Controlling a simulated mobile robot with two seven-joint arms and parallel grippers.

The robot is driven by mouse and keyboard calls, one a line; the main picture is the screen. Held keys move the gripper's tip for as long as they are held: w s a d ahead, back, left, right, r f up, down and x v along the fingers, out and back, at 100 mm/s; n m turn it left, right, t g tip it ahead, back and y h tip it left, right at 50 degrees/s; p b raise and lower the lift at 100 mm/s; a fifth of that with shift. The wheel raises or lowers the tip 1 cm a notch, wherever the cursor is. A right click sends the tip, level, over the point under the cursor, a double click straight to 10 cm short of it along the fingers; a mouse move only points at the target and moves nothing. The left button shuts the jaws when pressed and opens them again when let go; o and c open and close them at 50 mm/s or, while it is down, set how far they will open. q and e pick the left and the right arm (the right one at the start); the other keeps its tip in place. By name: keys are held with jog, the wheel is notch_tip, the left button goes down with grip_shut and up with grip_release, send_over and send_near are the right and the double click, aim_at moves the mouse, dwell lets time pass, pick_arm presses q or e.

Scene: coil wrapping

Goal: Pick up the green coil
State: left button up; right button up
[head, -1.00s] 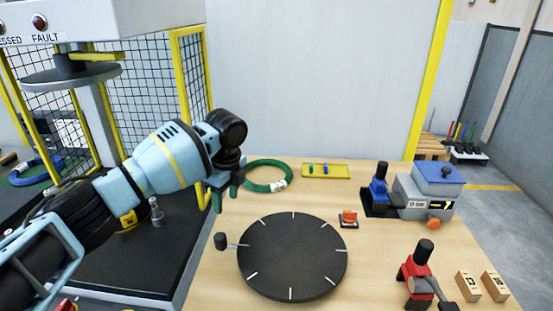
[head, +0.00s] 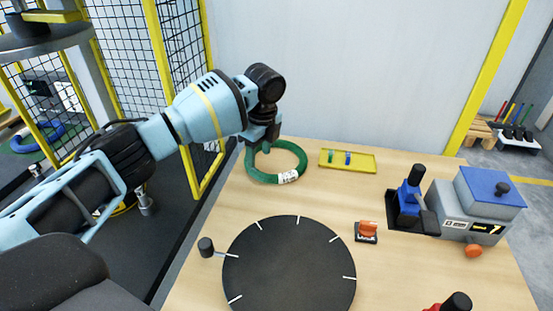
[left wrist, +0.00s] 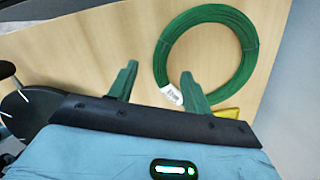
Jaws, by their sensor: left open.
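The green coil (head: 292,150) lies flat near the back left of the wooden table, with a white label on its front edge. It also shows whole in the left wrist view (left wrist: 243,30), with the label at its lower left. My left gripper (head: 260,148) is at the coil's left side in the head view and covers a small part of it. In the left wrist view its two green fingers (left wrist: 160,82) are spread apart with nothing between them, and the right finger is close to the coil's lower rim. I cannot tell whether it touches. My right gripper is not in view.
A black turntable (head: 290,270) with white marks fills the table's front. A yellow tray (head: 365,161) with small items lies right of the coil. An orange-topped device (head: 367,230) and a grey machine with blue top (head: 482,205) stand further right. A wall rises behind.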

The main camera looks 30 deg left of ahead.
aim_at(259, 172)
pick_arm(q)
jog(key=shift+w+a+f, duration=0.1)
jog(key=shift+f, duration=1.6)
jog(key=shift+w+a+f, duration=0.1)
jog(key=shift+f, duration=1.6)
jog(key=shift+c, duration=0.4)
grip_shut()
jog(key=shift+r, duration=0.15)
